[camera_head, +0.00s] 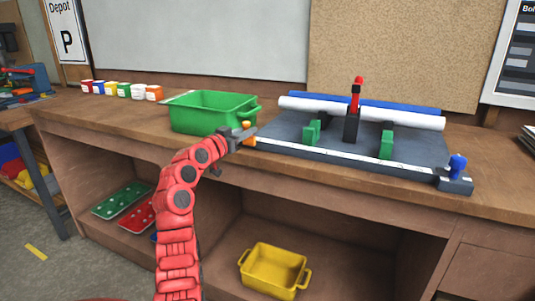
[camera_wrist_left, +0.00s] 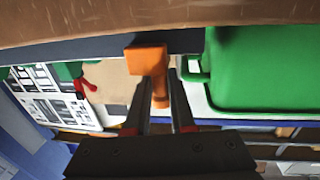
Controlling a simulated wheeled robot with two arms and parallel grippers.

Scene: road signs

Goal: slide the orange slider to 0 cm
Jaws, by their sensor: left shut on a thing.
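The orange slider (camera_head: 247,125) is at the left end of the white strip (camera_head: 340,157) along the front of the dark grey fixture. Its block and peg (camera_wrist_left: 147,60) also show in the left wrist view. My left gripper (camera_head: 241,134) is shut on the orange slider, with a finger on either side of its peg in the wrist view (camera_wrist_left: 160,112). Marks on the strip are too small to read. My right gripper is not in view.
A green crate (camera_head: 186,121) stands close behind and left of my left gripper. The fixture also carries green blocks (camera_head: 386,145), a red-topped lever (camera_head: 356,88), a white roll (camera_head: 400,114) and a blue knob (camera_head: 457,166) at the right end. A yellow crate (camera_head: 257,283) sits below.

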